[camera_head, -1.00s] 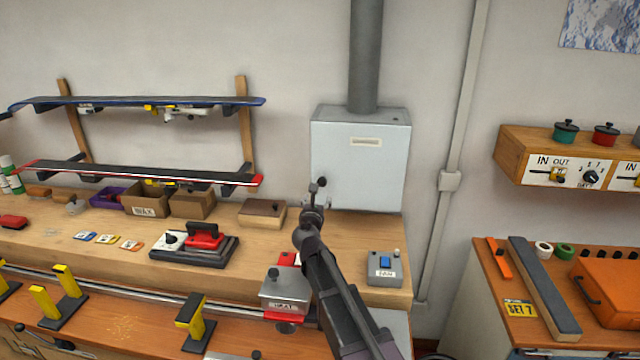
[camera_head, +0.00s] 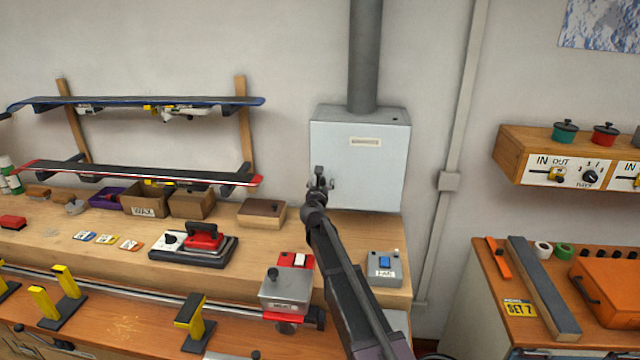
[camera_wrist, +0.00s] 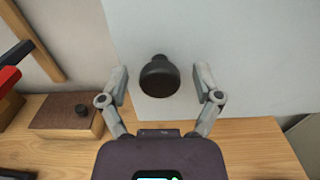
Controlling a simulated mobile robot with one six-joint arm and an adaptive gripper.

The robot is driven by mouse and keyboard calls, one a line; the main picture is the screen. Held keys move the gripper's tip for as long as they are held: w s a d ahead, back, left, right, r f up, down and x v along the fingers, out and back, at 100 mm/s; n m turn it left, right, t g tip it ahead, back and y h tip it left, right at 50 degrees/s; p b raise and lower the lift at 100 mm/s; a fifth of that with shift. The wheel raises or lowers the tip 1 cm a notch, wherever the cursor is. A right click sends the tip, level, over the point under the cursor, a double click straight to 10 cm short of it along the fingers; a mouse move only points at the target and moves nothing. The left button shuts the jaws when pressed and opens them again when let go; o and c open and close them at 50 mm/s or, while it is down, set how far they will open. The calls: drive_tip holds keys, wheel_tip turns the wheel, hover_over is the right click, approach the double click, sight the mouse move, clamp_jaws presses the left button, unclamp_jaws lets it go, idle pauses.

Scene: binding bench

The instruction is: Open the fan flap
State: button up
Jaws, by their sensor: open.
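The fan flap appears to be the pale front of the metal box (camera_head: 375,155) on the wall, below a grey duct. It looks closed. In the wrist view the pale panel (camera_wrist: 245,50) fills the upper part, with a round black knob (camera_wrist: 159,76) on it. My gripper (camera_wrist: 161,84) is open, with one finger on each side of the knob and gaps between the fingers and the knob. In the head view my gripper (camera_head: 321,176) is in front of the box's lower left part and hides the knob.
A grey box with a blue switch (camera_head: 384,264) stands on the bench right of my arm. A grey and red heat unit (camera_head: 285,290) is left of it. A wooden block (camera_head: 262,213) lies left of the metal box. The wall around the duct is clear.

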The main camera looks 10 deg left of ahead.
clamp_jaws()
drive_tip(key=shift+a, duration=0.15)
drive_tip(key=shift+s, duration=0.15)
